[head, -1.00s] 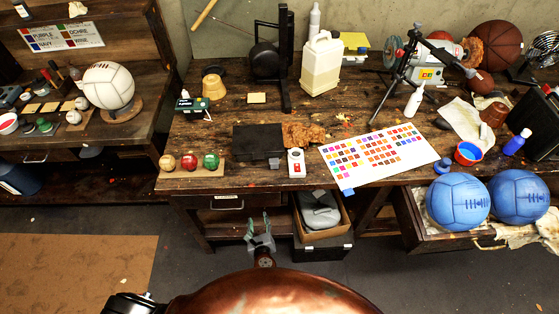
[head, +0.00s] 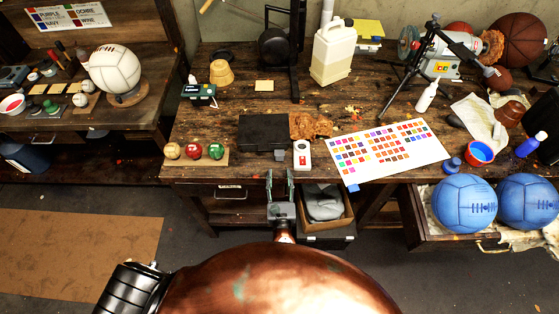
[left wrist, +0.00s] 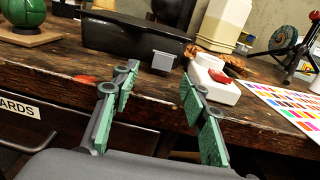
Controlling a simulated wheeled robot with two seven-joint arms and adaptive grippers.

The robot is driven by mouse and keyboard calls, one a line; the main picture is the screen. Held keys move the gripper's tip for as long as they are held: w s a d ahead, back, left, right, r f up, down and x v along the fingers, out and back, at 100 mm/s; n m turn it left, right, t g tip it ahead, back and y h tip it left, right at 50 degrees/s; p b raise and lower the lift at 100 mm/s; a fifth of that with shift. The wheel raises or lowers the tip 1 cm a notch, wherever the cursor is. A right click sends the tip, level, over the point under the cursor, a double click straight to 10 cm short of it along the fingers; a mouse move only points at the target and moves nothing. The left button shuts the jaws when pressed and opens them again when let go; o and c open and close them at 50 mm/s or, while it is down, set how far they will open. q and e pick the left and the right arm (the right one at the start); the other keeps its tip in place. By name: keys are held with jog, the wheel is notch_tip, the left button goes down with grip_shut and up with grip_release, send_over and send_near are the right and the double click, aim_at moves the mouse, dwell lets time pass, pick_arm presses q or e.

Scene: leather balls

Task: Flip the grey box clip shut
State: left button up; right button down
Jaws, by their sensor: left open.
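A flat black box (head: 264,132) lies near the front edge of the wooden workbench. Its small grey clip (head: 280,155) sticks out from the box's front side. In the left wrist view, the clip (left wrist: 163,61) is a grey square tab on the front of the dark box (left wrist: 120,35). My left gripper (head: 279,178) is open and empty in front of the bench edge, just short of the clip. In the left wrist view its green-padded fingers (left wrist: 158,98) are spread, with the clip beyond and between them. My right gripper is not in view.
A white device with a red part (head: 302,154) stands close to the right of the clip. A brown crumpled piece (head: 311,125) lies beside the box. Three small balls on a wooden stand (head: 195,163) are to the left. A colour chart (head: 388,150) lies right.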

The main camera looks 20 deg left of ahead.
aim_at(280, 159)
pick_arm(q)
jog(key=x, duration=0.4)
jog(key=shift+w+d, duration=0.15)
jog(key=shift+w, duration=0.15)
jog(key=shift+w+a, duration=0.25)
jog(key=shift+w, duration=0.6)
jog(key=shift+a, duration=0.1)
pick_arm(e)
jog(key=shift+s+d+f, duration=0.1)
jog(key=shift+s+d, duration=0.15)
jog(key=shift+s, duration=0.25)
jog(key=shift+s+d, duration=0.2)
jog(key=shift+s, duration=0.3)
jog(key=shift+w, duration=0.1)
pick_arm(q)
jog(key=shift+c, duration=0.9)
jog(key=c, duration=0.8)
jog(key=shift+c, duration=0.2)
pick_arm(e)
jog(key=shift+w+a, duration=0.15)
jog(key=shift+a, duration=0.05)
